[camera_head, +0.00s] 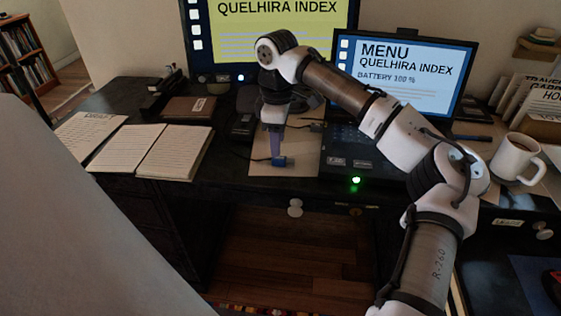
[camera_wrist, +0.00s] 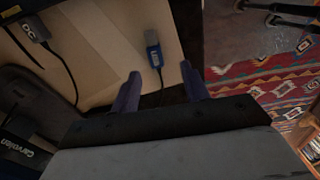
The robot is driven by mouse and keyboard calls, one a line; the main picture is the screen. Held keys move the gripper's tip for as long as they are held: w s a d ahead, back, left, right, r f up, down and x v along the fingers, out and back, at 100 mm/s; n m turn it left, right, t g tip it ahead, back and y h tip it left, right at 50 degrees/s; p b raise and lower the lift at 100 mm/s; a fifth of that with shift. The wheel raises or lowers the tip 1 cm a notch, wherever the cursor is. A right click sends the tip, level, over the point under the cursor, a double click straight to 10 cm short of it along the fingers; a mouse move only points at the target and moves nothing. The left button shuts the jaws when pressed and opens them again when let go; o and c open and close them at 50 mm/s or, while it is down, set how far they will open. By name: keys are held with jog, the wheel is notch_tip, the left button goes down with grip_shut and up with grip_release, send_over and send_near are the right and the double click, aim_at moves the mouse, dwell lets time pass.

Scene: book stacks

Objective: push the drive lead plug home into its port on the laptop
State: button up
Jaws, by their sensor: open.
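A blue plug (camera_head: 280,161) with a metal tip lies on the beige mat, its tip towards the laptop (camera_head: 345,135). The plug also shows in the wrist view (camera_wrist: 155,56), with a pale label too small to read surely. It stands apart from the laptop's left side. My gripper (camera_head: 276,155) points down over the mat at the plug. In the wrist view its two fingers (camera_wrist: 160,76) are apart, the plug just beyond their tips and its dark cable running between them. The laptop's port is not clearly visible.
A black plug (camera_wrist: 34,29) marked DC sits near the laptop edge with its own lead. A dark box (camera_wrist: 22,146) and a rounded dark object (camera_wrist: 42,88) stand nearby. Open notebooks (camera_head: 175,150) lie left; a white mug (camera_head: 515,158) stands right. The desk's front edge is close.

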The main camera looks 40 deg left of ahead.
aim_at(283, 161)
jog(key=shift+w+a+f, duration=0.1)
jog(key=shift+w+f, duration=0.05)
jog(key=shift+f, duration=1.25)
jog(key=shift+w+a+f, duration=0.1)
jog(key=shift+w+f, duration=0.05)
jog(key=shift+f, duration=1.2)
jog(key=shift+c, duration=0.3)
grip_shut()
